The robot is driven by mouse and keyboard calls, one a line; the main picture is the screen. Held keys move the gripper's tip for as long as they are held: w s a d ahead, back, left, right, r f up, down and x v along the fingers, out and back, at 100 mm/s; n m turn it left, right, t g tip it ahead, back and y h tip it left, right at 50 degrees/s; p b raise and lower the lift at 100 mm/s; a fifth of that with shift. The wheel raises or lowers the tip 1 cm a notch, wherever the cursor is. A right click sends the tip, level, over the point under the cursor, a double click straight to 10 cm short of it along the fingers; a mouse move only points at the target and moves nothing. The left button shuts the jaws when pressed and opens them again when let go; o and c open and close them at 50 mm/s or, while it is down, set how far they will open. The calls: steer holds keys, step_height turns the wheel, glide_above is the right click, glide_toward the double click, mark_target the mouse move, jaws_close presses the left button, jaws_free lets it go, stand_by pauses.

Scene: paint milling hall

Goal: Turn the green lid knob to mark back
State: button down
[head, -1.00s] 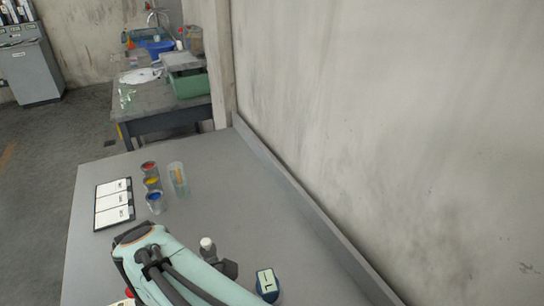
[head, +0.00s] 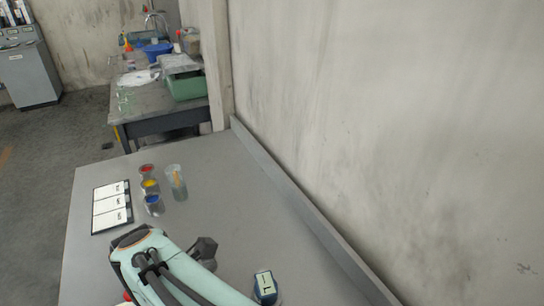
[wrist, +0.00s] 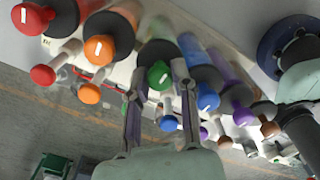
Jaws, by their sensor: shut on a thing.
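The green lid knob (wrist: 158,75) is in the middle of the wrist view, with a white line on its face. It sits at the front of a dark round lid (wrist: 158,52). My gripper (wrist: 160,80) has one finger on each side of the knob and is shut on it. The mark labels around this lid cannot be read from here. In the head view my arm reaches over the near end of the bench, and the knob and my fingers are not seen there.
Red (wrist: 42,75), orange (wrist: 100,47), blue (wrist: 207,97) and purple (wrist: 242,115) knobs stand close on both sides. Paint cups, such as a yellow one (head: 150,187), a clear jar (head: 176,184) and a chart (head: 112,207) lie farther along the bench. A wall (head: 380,130) bounds the right.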

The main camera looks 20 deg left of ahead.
stand_by(0.4)
steer(key=c, duration=0.9)
jaws_free()
step_height(320, 180, up, 12)
